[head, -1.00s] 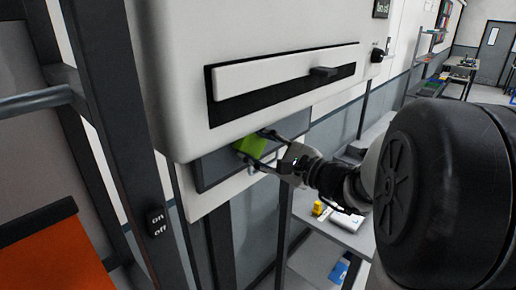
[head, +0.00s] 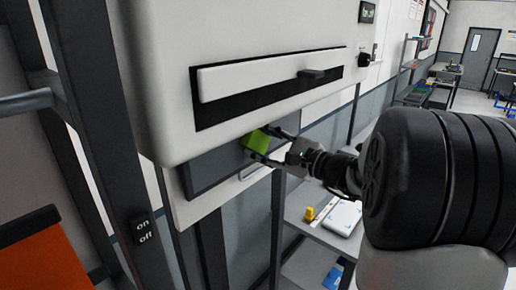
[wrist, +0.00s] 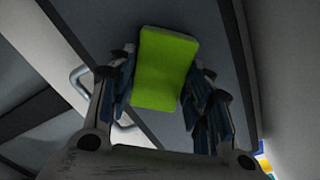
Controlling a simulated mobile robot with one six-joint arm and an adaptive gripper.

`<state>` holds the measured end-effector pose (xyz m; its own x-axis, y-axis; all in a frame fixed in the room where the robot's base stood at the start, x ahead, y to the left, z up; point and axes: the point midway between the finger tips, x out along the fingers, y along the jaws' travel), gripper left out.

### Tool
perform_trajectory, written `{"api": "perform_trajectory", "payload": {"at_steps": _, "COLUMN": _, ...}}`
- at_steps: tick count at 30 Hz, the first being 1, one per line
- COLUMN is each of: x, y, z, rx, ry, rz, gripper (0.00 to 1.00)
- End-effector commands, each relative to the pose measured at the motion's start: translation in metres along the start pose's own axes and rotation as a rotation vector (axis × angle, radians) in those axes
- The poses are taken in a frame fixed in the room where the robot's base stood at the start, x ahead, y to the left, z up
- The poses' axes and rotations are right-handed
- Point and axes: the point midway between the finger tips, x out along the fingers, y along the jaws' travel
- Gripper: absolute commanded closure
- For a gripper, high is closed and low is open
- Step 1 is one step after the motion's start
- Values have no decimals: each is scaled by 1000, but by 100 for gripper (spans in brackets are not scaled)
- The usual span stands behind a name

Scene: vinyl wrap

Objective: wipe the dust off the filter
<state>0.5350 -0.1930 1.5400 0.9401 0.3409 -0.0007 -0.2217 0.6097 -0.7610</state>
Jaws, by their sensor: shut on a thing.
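A green sponge-like block (head: 256,140) is held between the fingers of my gripper (head: 270,146), under the white machine. In the wrist view my gripper (wrist: 162,85) is shut on the sides of the green block (wrist: 166,67). A dark grey panel (head: 207,170), which seems to be the filter, sits beneath the machine's lower edge. The block is at the panel's right part in the head view. The panel (wrist: 215,22) is also behind the block in the wrist view. I cannot tell whether they touch, and I cannot make out any dust.
The white machine (head: 165,95) overhangs the panel and has a slotted drawer (head: 255,78) with a dark handle. A dark post (head: 95,130) with an on/off switch (head: 144,230) stands left. A shelf with a yellow object (head: 310,213) lies below right. A metal handle (wrist: 80,78) is near the block.

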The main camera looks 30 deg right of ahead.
Motion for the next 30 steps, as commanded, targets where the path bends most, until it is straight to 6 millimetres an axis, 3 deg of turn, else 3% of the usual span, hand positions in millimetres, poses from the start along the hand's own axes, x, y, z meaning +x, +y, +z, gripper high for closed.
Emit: {"api": "perform_trajectory", "payload": {"at_steps": 30, "x": 0, "y": -39, "z": -46, "rx": 0, "ry": 0, "rz": -1, "gripper": 73}}
